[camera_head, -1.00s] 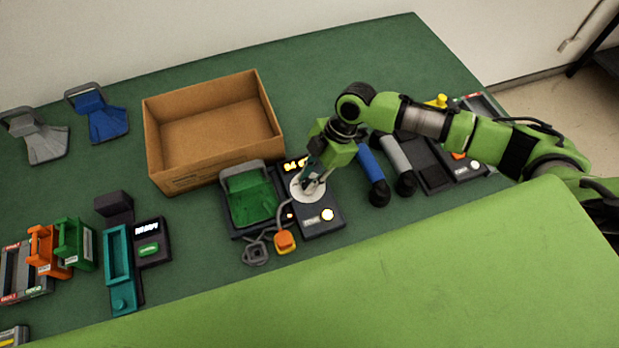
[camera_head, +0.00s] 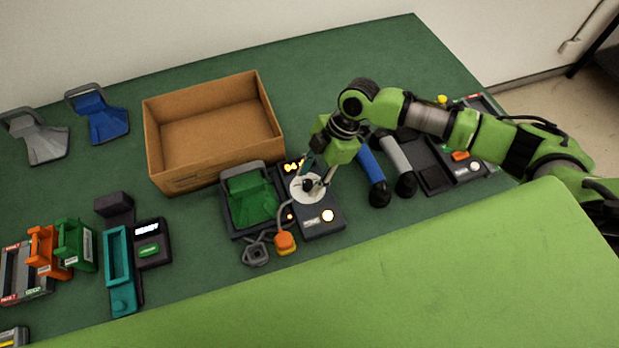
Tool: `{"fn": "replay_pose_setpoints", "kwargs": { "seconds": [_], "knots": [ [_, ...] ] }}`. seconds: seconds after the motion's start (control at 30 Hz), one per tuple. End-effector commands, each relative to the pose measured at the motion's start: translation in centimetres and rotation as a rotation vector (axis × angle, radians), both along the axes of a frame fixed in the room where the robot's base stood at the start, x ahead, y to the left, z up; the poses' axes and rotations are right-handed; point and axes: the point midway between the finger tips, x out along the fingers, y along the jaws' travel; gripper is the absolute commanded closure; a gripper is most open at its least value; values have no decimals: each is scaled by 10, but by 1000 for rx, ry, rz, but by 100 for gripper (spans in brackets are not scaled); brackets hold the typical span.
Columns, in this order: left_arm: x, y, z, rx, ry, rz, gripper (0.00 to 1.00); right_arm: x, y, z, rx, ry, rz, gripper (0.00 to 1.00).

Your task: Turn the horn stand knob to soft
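The horn stand is a dark base (camera_head: 325,227) holding a green horn (camera_head: 250,197) on its left side. A white dial with a small dark knob (camera_head: 310,185) sits at its right, beside a small lit orange display (camera_head: 292,167). A round lit button (camera_head: 328,215) is on the front of the base. My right gripper (camera_head: 316,178) points down at the dial, its fingers at the knob. The fingers partly hide the dial, and whether they grip the knob is unclear. My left gripper is not in view.
An open cardboard box (camera_head: 215,181) stands behind the stand. Blue (camera_head: 371,176) and grey (camera_head: 397,163) cylinders lie close on the right. An orange-and-grey corded piece (camera_head: 285,243) lies in front. A teal tray (camera_head: 119,262) and other devices stand at left.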

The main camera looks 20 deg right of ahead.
Motion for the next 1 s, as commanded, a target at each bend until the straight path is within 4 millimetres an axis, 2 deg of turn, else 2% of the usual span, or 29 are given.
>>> {"fn": "replay_pose_setpoints", "kwargs": {
  "seconds": [0.3,0.5,0.7,1.0],
  "knots": [
    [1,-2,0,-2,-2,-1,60,3,-26,62,-1,-5,0,64],
    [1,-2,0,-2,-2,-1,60,3,-37,90,-1,-2,0,64],
    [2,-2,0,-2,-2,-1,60,3,-41,100,-1,-1,1,64],
    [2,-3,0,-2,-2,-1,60,3,-41,100,-1,-1,1,64]
  ]
}}
